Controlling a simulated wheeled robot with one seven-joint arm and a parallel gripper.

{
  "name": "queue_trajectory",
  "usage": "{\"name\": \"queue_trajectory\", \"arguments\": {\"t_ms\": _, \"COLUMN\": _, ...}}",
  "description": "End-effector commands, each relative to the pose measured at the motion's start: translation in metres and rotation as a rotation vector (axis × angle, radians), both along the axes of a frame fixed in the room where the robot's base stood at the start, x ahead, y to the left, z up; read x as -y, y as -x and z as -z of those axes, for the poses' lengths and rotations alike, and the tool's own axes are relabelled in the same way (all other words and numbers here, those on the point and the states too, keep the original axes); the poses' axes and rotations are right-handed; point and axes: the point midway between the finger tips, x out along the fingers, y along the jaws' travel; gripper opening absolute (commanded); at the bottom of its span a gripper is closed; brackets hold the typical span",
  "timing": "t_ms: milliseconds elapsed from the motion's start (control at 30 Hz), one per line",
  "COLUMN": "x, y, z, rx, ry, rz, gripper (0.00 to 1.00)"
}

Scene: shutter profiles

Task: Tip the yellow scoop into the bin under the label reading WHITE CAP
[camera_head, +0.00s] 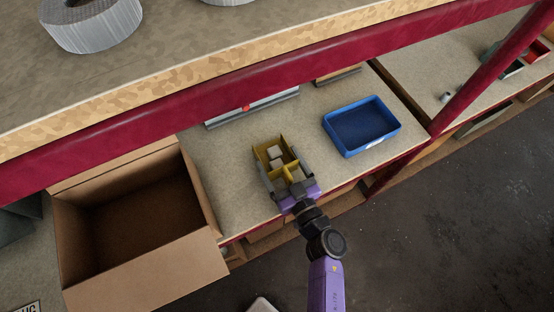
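The yellow scoop (257,154) is an open box shape with several pale blocks in it, over the shelf in the middle of the view. My gripper (284,172) has its two grey fingers along the scoop's left and right sides, with no clear gap, so it looks shut on the scoop. I cannot tell whether the scoop touches the shelf. A blue bin (398,136) stands to the right of the scoop. A large open cardboard box (145,272) is at the left. No label reading WHITE CAP is readable in this view.
A crimson shelf beam (150,157) and an upper shelf cross the top. A crimson post (490,75) is right of the blue bin. A grey strip (253,108) lies behind the scoop. Bare shelf (240,202) lies between box and scoop. A partly cut-off sign (27,308) is at bottom left.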

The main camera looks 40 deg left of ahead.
Motion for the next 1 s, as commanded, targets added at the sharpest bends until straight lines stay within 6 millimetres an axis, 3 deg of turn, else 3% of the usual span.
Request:
{"name": "queue_trajectory", "arguments": {"t_ms": 33, "x": 0.0, "y": 0.0, "z": 0.0, "rx": 0.0, "ry": 0.0, "rz": 0.0, "gripper": 0.69}}
{"name": "queue_trajectory", "arguments": {"t_ms": 167, "x": 0.0, "y": 0.0, "z": 0.0, "rx": 0.0, "ry": 0.0, "rz": 0.0, "gripper": 0.43}}
{"name": "queue_trajectory", "arguments": {"t_ms": 467, "x": 0.0, "y": 0.0, "z": -0.003, "rx": 0.0, "ry": -0.001, "rz": 0.0, "gripper": 0.42}}
{"name": "queue_trajectory", "arguments": {"t_ms": 633, "x": 0.0, "y": -0.001, "z": -0.016, "rx": 0.002, "ry": -0.001, "rz": 0.0, "gripper": 0.42}}
{"name": "queue_trajectory", "arguments": {"t_ms": 767, "x": 0.0, "y": 0.0, "z": -0.04, "rx": 0.004, "ry": -0.003, "rz": 0.0, "gripper": 0.42}}
{"name": "queue_trajectory", "arguments": {"t_ms": 1000, "x": 0.001, "y": -0.001, "z": -0.116, "rx": 0.006, "ry": -0.003, "rz": 0.001, "gripper": 0.42}}
